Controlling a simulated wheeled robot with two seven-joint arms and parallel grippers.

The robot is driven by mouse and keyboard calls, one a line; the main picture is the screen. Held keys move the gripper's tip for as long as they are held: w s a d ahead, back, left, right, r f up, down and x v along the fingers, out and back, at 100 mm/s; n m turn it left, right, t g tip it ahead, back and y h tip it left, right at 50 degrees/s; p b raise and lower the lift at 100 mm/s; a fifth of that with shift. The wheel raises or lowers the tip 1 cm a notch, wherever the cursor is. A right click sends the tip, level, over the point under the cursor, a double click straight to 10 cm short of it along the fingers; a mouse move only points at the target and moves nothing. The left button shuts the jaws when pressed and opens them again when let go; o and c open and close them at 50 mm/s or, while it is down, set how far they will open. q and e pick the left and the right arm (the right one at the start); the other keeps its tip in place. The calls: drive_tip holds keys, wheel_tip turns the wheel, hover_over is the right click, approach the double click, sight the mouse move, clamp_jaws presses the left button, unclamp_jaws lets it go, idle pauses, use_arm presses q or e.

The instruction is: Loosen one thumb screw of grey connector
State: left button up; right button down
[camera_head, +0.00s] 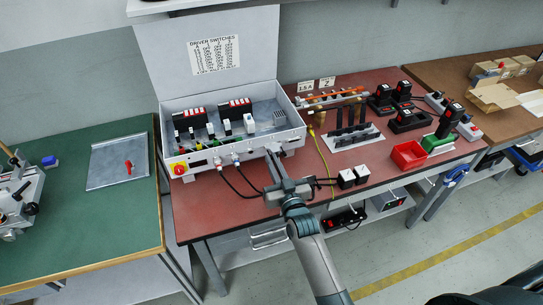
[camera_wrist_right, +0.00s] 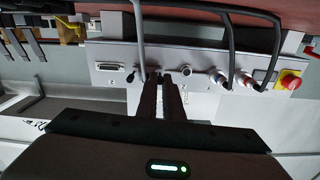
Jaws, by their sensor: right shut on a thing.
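The open white control box (camera_head: 205,167) stands on the red bench, and its front panel (camera_wrist_right: 207,98) fills the middle of the right wrist view. My right gripper (camera_head: 271,158) is at the right end of this panel. Its two dark fingers (camera_wrist_right: 168,80) are close together at the panel, shut on a small part that they mostly hide, apparently a thumb screw of the grey connector. A grey cable (camera_wrist_right: 138,38) runs to the panel just beside the fingertips. The grey connector's body is hard to make out. My left gripper is out of view.
Two black cables (camera_head: 228,184) hang from round plugs on the panel, left of my right arm. A red emergency knob (camera_wrist_right: 290,82) sits at the panel's far end. A red bin (camera_head: 408,155) and black tools stand right. A green bench (camera_head: 85,215) is left.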

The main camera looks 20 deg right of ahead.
drive_tip(key=shift+n+p, duration=0.4)
drive_tip(key=shift+n, duration=2)
drive_tip(key=n, duration=0.6)
drive_tip(key=shift+n+p, duration=0.3)
drive_tip(key=shift+p, duration=0.05)
drive_tip(key=n, duration=0.3)
